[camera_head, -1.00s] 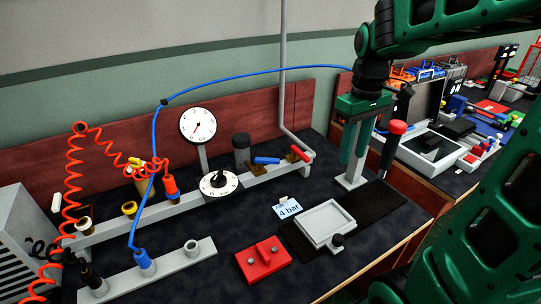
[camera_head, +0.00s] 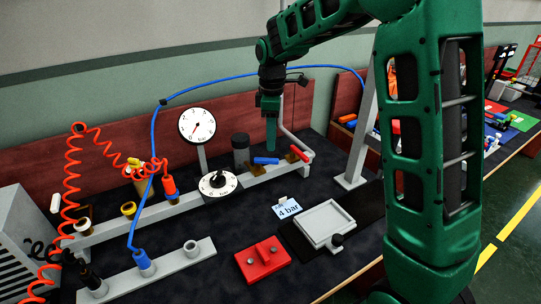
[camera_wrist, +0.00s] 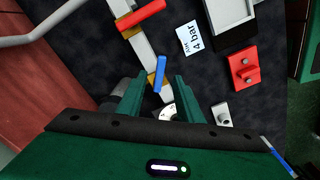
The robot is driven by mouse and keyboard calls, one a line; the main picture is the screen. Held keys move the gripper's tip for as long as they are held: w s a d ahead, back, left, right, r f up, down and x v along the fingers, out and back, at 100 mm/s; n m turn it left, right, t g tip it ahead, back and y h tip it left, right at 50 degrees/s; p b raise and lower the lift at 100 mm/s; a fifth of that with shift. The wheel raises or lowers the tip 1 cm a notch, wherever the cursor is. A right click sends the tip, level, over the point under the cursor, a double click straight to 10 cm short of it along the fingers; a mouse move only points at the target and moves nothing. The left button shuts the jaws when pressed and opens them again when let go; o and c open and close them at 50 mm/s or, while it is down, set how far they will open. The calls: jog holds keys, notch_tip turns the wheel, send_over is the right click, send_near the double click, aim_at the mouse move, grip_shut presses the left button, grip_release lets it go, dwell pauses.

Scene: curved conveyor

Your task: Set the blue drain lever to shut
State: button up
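The blue drain lever (camera_head: 266,161) lies roughly level along the grey manifold rail (camera_head: 225,185), between the dial and the red lever (camera_head: 299,153). In the wrist view the blue lever (camera_wrist: 160,73) shows in the gap between my fingertips. My gripper (camera_head: 271,148) points down just above or behind the blue lever; contact cannot be told. In the wrist view my gripper (camera_wrist: 159,78) is open, with nothing held between its fingers.
The red lever (camera_wrist: 141,15) is close beside the blue one. A black-capped cylinder (camera_head: 240,150), a round dial (camera_head: 218,184) and a gauge (camera_head: 198,125) stand nearby. A grey pipe (camera_head: 300,145) comes down behind. A "4 bar" card (camera_head: 287,209) lies in front.

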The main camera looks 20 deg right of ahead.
aim_at(272, 159)
notch_tip(272, 159, down, 7)
jog(key=shift+r, duration=0.15)
jog(key=shift+c, duration=0.6)
